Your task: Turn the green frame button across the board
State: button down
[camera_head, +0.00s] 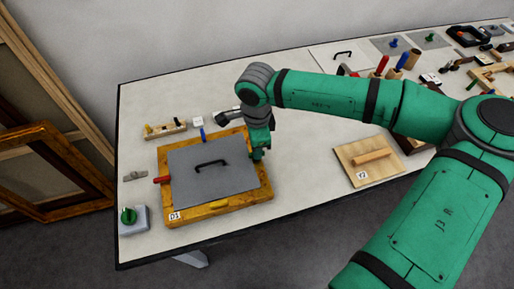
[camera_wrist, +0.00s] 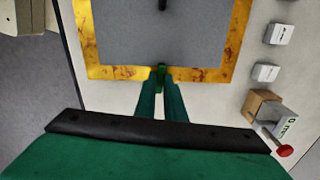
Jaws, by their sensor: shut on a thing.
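A gilt frame (camera_head: 218,214) lies flat on the table with a grey board (camera_head: 212,178) inside it. The board has a black handle (camera_head: 210,163). My gripper (camera_head: 257,154) is at the frame's right rail, pointing down. In the wrist view my gripper (camera_wrist: 160,92) is shut on the green button (camera_wrist: 160,72), which sits on the rail by the board's edge. The fingers hide part of the button, and I cannot tell whether its tip overlaps the board. A red button (camera_head: 162,180), a blue button (camera_head: 203,134) and a yellow button (camera_head: 219,205) sit on the other rails.
A green knob on a grey block (camera_head: 132,218) stands at the table's left end. A wooden rack (camera_head: 165,129) and a white block (camera_head: 197,121) are behind the frame. A wooden board with a handle (camera_head: 369,160) lies to the right. Tools crowd the far right.

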jog(key=shift+a+n, duration=0.1)
jog(key=shift+n, duration=0.5)
jog(key=c, duration=1.8)
grip_release()
jog(key=shift+c, duration=0.2)
jog(key=shift+r, duration=0.1)
notch_tip(320, 180, up, 11)
